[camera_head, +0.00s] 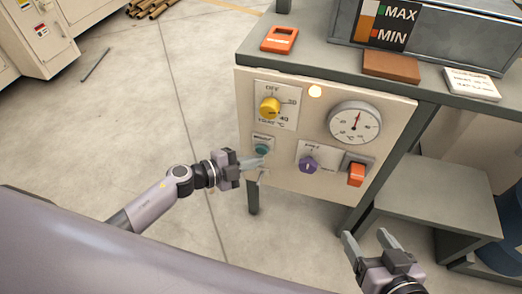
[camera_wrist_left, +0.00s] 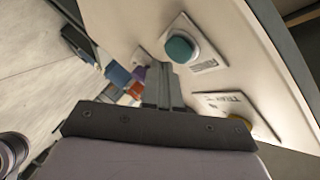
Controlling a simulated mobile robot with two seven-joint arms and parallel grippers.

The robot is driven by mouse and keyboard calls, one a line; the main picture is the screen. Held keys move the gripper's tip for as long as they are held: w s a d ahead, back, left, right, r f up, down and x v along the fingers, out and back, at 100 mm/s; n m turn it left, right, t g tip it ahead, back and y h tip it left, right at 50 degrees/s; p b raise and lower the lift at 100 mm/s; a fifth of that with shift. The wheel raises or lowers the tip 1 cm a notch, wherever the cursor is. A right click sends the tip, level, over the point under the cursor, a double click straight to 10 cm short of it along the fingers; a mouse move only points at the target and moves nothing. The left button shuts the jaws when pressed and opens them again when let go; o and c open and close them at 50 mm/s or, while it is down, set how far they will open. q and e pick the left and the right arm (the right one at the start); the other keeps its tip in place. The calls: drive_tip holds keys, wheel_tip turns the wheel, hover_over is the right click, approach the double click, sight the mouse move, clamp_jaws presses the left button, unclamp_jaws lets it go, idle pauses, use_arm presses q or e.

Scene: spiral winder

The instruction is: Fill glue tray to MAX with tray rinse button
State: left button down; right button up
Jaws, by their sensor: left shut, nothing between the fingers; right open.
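A teal push button (camera_head: 262,148) sits on the lower left of the cream control panel (camera_head: 300,187), under a small label too blurred to read. It also shows in the left wrist view (camera_wrist_left: 180,48). My left gripper (camera_head: 262,164) is shut and empty, its fingertips just below the button; in the left wrist view the fingertips (camera_wrist_left: 172,68) lie close to the button, and I cannot tell whether they touch the panel. The glue tray (camera_head: 445,50) stands on top with a MAX/MIN level plate (camera_head: 386,24). My right gripper (camera_head: 372,243) is open and empty at lower right.
The panel also holds a yellow knob (camera_head: 270,107), a round dial gauge (camera_head: 355,122), a purple knob (camera_head: 308,165) and an orange switch (camera_head: 356,174). An orange device (camera_head: 279,39), a brown block (camera_head: 391,67) and a white card (camera_head: 471,83) lie on the top.

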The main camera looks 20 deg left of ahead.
use_arm(q)
drive_tip(key=shift+w, duration=0.25)
drive_tip(key=shift+w, duration=0.45)
idle(2.1)
idle(1.3)
drive_tip(key=shift+s+p, duration=0.4)
drive_tip(key=shift+s, duration=0.45)
drive_tip(key=shift+s, duration=0.1)
drive_tip(key=shift+s+a+p, duration=0.1)
drive_tip(key=shift+s+p, duration=1)
drive_tip(key=shift+s, duration=1.3)
